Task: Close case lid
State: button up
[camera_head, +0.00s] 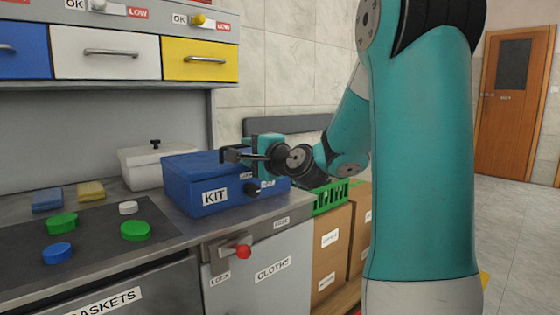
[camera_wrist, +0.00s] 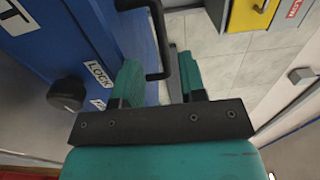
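The blue case (camera_head: 185,188) labelled KIT stands on the counter. Its blue lid (camera_head: 195,160) lies low and nearly level over it; I cannot tell whether it is fully seated. My gripper (camera_head: 250,150) is at the lid's right part, at a black U-shaped handle. In the wrist view my gripper (camera_wrist: 160,85) has its two fingers apart, with the handle (camera_wrist: 161,40) bar between them and small gaps showing. A black knob (camera_wrist: 67,94) sits on the case front by a LOCK label (camera_wrist: 98,74); the arm partly hides that side in the head view.
A white lidded box (camera_head: 142,168) stands behind the case at left. Green, blue and white caps lie on the dark mat (camera_head: 95,248). Drawers (camera_head: 105,55) hang above. A red-knobbed lever (camera_head: 240,251) is on the cabinet below. A green crate (camera_head: 330,197) stands at right.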

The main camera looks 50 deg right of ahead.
jog(key=s+a+b, duration=0.2)
jog(key=s+b, duration=0.4)
jog(key=s, duration=0.8)
jog(key=shift+s, duration=0.2)
jog(key=shift+f, duration=0.1)
